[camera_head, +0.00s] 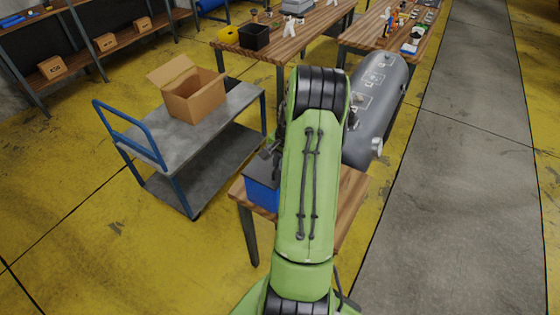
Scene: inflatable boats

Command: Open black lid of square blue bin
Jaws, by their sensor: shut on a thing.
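The square blue bin (262,192) stands on a small wooden table, left of my green arm, which hides its right part. A dark piece of my gripper (272,152) shows at the arm's left edge, just above the bin. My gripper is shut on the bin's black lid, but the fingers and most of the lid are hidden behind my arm. I cannot tell how far the lid is tilted.
The small wooden table (352,190) shows bare wood right of my arm. A grey tank (375,105) lies behind it. A cart (225,115) with an open cardboard box (195,97) stands at left. Two workbenches stand at the back. The right floor is clear.

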